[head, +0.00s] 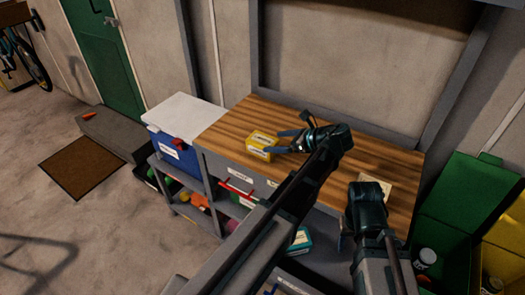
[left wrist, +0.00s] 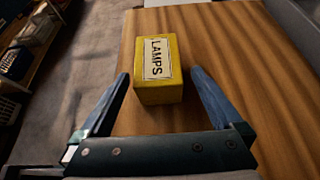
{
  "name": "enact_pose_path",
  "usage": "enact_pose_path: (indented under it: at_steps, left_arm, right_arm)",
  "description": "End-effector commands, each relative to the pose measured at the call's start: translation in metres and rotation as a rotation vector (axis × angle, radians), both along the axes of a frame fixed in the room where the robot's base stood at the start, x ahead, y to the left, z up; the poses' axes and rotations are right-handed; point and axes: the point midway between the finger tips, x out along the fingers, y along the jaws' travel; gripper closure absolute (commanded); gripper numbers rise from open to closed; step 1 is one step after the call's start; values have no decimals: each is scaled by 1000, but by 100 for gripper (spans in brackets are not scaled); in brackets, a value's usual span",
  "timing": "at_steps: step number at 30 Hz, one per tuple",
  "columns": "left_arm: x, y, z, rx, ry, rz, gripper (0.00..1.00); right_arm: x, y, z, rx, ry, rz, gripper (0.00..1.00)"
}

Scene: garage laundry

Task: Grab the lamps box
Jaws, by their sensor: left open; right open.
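The lamps box is a small yellow box (head: 262,144) with a white label, on the wooden workbench top (head: 240,113) near its left front edge in the head view. In the left wrist view the box (left wrist: 158,68) shows its label reading LAMPS, upright on the wood. My left gripper (head: 277,143) is open, its blue fingers pointing at the box. In the left wrist view the box lies ahead of and between the two fingers (left wrist: 160,95), with gaps at both sides. My right gripper (head: 366,190) is over the bench's right part; its fingers are mostly hidden.
A blue cooler (head: 172,152) with a white lid stands left of the bench. Shelves with coloured items sit below the top. Green (head: 462,190) and yellow bins stand at the right. A paper card (head: 376,183) lies near my right gripper. The back middle of the bench is clear.

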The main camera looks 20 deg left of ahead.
Motion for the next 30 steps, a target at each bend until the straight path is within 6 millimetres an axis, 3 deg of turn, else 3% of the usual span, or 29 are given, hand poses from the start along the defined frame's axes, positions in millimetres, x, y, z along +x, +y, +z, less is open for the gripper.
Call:
enact_pose_path:
  at_steps: [14, 24, 30]
  left_arm:
    - [1, 19, -11, 0, 0, 1, 0]
    - [4, 56, -32, 0, 0, 1, 0]
    - [4, 57, -31, 0, 0, -1, 0]
  right_arm:
    - [0, 0, -11, 0, 0, 0, 50]
    - [0, 0, -32, 0, 0, 0, 50]
    - [0, 0, -31, 0, 0, 0, 50]
